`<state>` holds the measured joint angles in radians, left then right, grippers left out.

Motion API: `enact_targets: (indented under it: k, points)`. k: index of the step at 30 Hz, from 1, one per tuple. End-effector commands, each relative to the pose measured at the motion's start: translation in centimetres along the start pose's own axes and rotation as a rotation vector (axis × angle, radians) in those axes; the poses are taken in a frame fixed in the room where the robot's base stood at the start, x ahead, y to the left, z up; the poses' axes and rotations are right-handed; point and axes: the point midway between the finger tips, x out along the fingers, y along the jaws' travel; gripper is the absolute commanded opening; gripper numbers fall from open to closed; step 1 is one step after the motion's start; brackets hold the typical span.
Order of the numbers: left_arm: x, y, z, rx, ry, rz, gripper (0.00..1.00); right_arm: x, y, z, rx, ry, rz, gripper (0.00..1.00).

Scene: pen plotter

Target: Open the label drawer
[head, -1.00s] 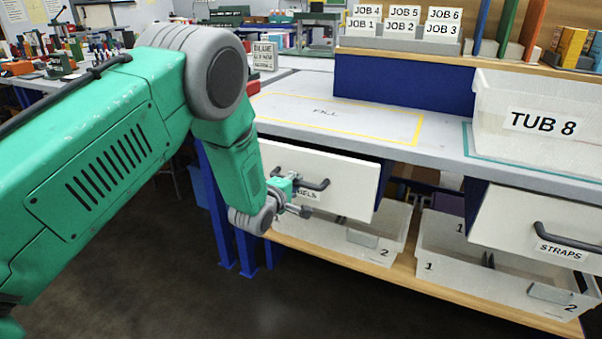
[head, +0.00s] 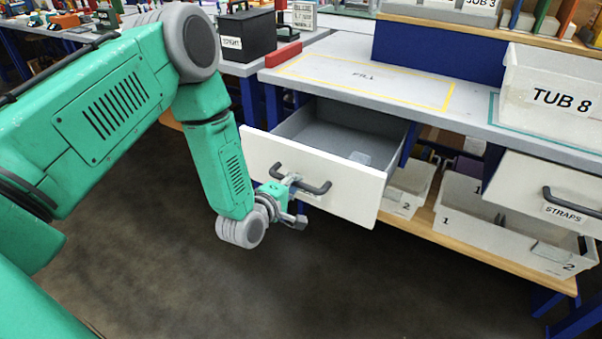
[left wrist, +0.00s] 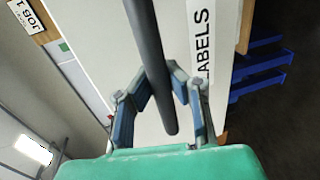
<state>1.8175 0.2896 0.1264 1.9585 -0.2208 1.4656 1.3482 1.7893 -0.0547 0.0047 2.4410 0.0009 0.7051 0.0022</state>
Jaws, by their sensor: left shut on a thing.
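The label drawer (head: 345,198) has a white front and a grey inside, and it stands well out from the bench in the head view. A flat pale piece (head: 359,158) shows inside it. Its dark bar handle (head: 316,187) is on the front. My left gripper (head: 291,181) is shut on this handle. In the left wrist view the fingers (left wrist: 160,95) sit on both sides of the dark handle (left wrist: 152,60), beside the LABELS tag (left wrist: 201,45). The tag is hidden in the head view. My right gripper is not in view.
The bench top has a yellow-outlined FILL area (head: 365,76), which is clear. TUB 8 (head: 553,95) stands at the right. The STRAPS drawer (head: 545,190) is at the right. Numbered bins (head: 462,205) sit on the lower shelf. Open floor (head: 300,290) lies in front.

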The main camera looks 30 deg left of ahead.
Motion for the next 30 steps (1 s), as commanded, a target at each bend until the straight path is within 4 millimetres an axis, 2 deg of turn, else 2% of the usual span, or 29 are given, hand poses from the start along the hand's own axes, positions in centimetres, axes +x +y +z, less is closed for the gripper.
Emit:
enact_targets:
  k: [6,18,20,21,30]
  points:
    - [-0.84,-0.46,-0.02,0.0,0.0,-0.009,0.0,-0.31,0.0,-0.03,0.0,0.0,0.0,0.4]
    - [-0.94,-0.54,-0.04,0.001,0.0,-0.009,0.0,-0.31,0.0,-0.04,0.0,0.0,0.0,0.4]
    - [-0.94,-0.54,-0.04,0.001,0.0,-0.01,0.21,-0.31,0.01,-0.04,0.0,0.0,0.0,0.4]
    - [-0.93,-0.52,-0.04,0.001,0.0,-0.009,0.35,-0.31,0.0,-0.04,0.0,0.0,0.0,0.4]
    - [-0.95,-0.28,-0.03,0.0,0.0,-0.003,0.36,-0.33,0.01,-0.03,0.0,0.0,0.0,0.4]
